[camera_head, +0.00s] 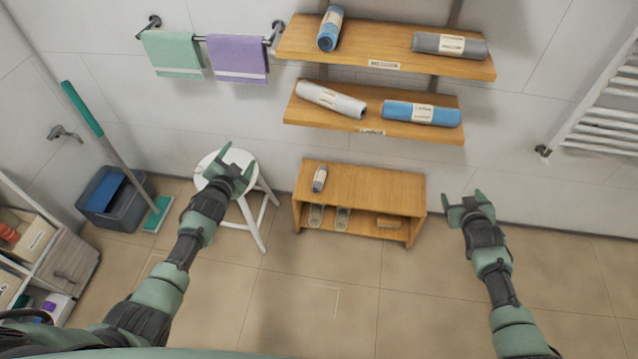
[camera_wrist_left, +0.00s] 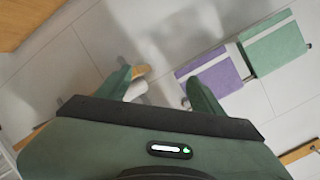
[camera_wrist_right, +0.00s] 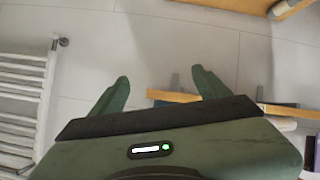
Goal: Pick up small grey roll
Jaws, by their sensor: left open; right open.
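A small grey roll (camera_head: 320,179) with a beige label stands out on top of the low wooden cabinet, near its left end. My left gripper (camera_head: 237,160) is open and empty over the white stool, left of the cabinet and apart from the roll. Its open fingers also show in the left wrist view (camera_wrist_left: 158,78). My right gripper (camera_head: 464,196) is open and empty to the right of the cabinet. Its fingers also show apart in the right wrist view (camera_wrist_right: 160,76). I cannot make out the small roll clearly in either wrist view.
Two wall shelves (camera_head: 385,52) above hold larger rolls: a grey one (camera_head: 449,45), a light grey one (camera_head: 331,99) and blue ones (camera_head: 422,112). The white stool (camera_head: 250,205) stands beside the cabinet (camera_head: 376,185). A towel radiator (camera_head: 610,100) is at right. The floor in front is clear.

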